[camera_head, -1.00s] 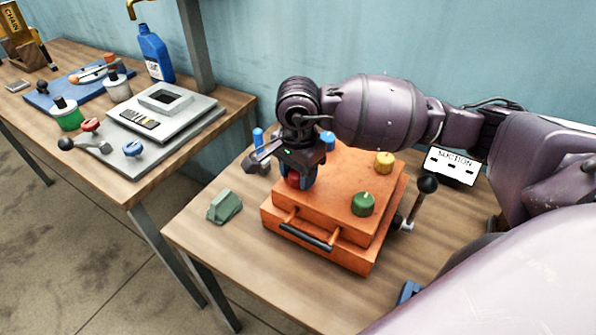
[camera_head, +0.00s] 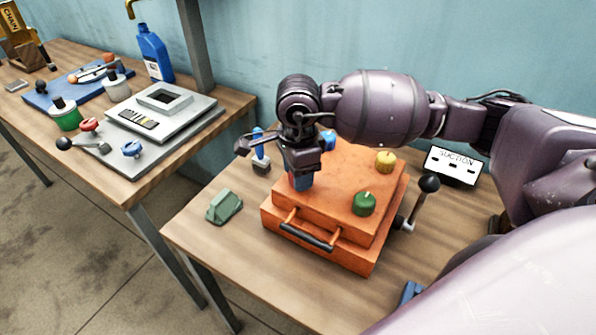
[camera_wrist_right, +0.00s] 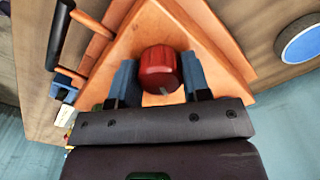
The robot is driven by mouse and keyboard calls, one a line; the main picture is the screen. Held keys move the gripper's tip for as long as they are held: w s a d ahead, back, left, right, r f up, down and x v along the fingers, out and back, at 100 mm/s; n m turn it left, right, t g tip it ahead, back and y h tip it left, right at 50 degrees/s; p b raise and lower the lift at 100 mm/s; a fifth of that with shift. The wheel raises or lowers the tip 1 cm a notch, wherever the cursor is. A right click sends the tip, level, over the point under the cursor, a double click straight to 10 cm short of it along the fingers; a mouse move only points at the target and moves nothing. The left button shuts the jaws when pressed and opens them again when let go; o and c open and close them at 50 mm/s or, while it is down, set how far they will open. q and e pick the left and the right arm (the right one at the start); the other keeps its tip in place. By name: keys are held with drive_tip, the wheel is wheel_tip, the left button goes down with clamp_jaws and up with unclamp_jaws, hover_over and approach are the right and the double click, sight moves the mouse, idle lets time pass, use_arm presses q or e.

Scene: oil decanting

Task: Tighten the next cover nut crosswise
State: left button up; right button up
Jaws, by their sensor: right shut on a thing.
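The orange housing with its cover (camera_head: 345,180) stands on the near bench. A green nut (camera_head: 363,203) sits at its near right corner and a yellow nut (camera_head: 384,161) at its far right. A blue nut (camera_head: 328,140) shows partly behind my wrist. My right gripper (camera_head: 301,182) points down at the near left corner, shut on a red nut. In the right wrist view, the red nut (camera_wrist_right: 158,62) sits between the blue fingers of the gripper (camera_wrist_right: 157,78). The fingers hide the red nut in the head view. My left gripper is not in view.
A lever with a black knob (camera_head: 428,184) sticks up right of the housing. A black handle (camera_head: 306,236) is on its front. A green block (camera_head: 223,206) lies to the left, and a suction sign (camera_head: 455,164) stands behind right. The left bench (camera_head: 235,108) holds several parts.

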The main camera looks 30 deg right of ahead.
drive_tip(key=m, duration=0.4)
drive_tip(key=shift+m, duration=0.4)
drive_tip(key=m+p, duration=0.1)
drive_tip(key=m, duration=0.7)
drive_tip(key=shift+r+p, duration=0.1)
drive_tip(key=shift+p, duration=0.2)
drive_tip(key=m+p, duration=0.1)
drive_tip(key=m, duration=0.2)
drive_tip(key=shift+m, duration=1.4)
drive_tip(key=shift+w, duration=0.1)
drive_tip(key=o, duration=0.9)
